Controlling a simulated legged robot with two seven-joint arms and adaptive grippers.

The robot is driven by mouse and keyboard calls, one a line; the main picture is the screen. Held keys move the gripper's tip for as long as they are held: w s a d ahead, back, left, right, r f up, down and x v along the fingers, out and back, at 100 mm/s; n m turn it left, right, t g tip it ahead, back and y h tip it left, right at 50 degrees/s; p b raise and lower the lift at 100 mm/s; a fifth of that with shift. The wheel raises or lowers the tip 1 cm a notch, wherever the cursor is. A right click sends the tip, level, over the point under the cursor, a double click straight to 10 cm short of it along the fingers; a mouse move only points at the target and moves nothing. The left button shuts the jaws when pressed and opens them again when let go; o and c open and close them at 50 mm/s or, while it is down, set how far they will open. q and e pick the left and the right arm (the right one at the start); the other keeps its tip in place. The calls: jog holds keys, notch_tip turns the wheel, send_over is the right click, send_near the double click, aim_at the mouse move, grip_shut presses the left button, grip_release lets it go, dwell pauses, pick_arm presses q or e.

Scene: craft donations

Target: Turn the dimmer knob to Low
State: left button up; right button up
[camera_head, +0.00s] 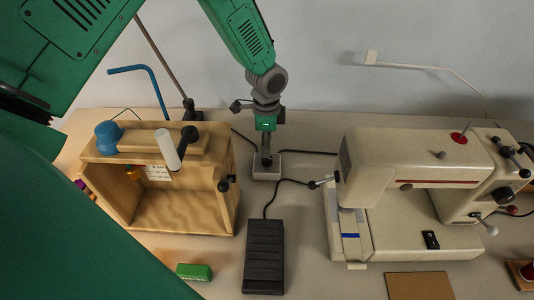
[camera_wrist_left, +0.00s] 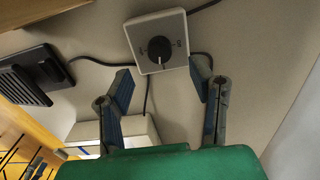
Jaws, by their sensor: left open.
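The dimmer box (camera_head: 267,174) is a small pale box with cables on the table, between the wooden case and the sewing machine. In the left wrist view, its white face (camera_wrist_left: 142,32) carries a round black dimmer knob (camera_wrist_left: 158,51) with a pale pointer line and small marks too blurred to read. My left gripper (camera_head: 266,143) points down over the box, partly hiding the knob in the head view. In the left wrist view, my left gripper (camera_wrist_left: 161,72) is open and empty, its fingers apart and short of the knob. My right gripper is out of view.
A black foot pedal (camera_head: 264,255) lies in front of the box. A wooden case (camera_head: 185,215) stands left, a sewing machine (camera_head: 410,165) right. A green block (camera_head: 194,271) lies at the front. Cables run beside the box.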

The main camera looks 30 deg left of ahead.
aim_at(267, 161)
pick_arm(q)
jog(key=shift+a+r, duration=0.1)
jog(key=shift+r, duration=2.6)
jog(key=shift+g, duration=0.3)
notch_tip(267, 161, down, 10)
jog(key=p, duration=0.4)
jog(key=shift+w+f, duration=0.1)
jog(key=shift+f, duration=0.8)
jog(key=shift+c, duration=0.5)
grip_shut()
